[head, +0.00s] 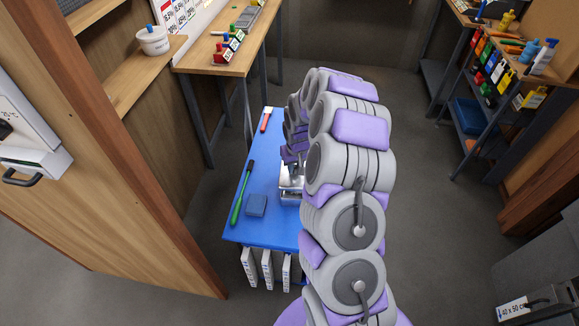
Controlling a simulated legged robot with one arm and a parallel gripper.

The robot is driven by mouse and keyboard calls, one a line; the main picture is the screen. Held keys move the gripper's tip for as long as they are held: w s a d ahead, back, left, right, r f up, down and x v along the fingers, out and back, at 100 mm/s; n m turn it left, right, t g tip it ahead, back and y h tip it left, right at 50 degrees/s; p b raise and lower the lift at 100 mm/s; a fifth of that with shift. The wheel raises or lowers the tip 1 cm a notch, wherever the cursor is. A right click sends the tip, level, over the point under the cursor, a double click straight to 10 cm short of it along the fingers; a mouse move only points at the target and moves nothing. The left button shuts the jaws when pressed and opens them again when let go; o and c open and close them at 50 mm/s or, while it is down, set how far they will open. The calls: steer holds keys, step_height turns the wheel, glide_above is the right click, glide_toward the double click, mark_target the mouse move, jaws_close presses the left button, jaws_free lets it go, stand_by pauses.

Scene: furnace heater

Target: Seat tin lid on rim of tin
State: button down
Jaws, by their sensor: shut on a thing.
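A silvery metal tin (290,198) stands on the blue table top, partly hidden behind my arm. My gripper (293,169) points down just above the tin. It is shut on a silvery piece, which looks like the tin lid (291,181). The lid is small here and partly covered by my arm and gripper. I cannot tell whether the lid touches the rim or is level with it.
The blue table (262,231) also bears a green-handled tool (242,194), a blue-grey block (256,205) and a red-handled tool (266,121). A wooden panel (120,150) stands at left. A workbench (225,55) is behind; a stocked shelf (490,75) is at right.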

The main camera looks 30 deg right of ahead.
mark_target(295, 175)
steer(key=shift+d, duration=0.15)
steer(key=shift+r, duration=0.1)
steer(key=shift+a+f, duration=0.2)
steer(key=shift+f, duration=0.6)
steer(key=shift+d+f, duration=0.1)
steer(key=shift+f, duration=1.65)
steer(key=shift+p, duration=0.8)
steer(key=shift+f, duration=0.85)
stand_by(2.1)
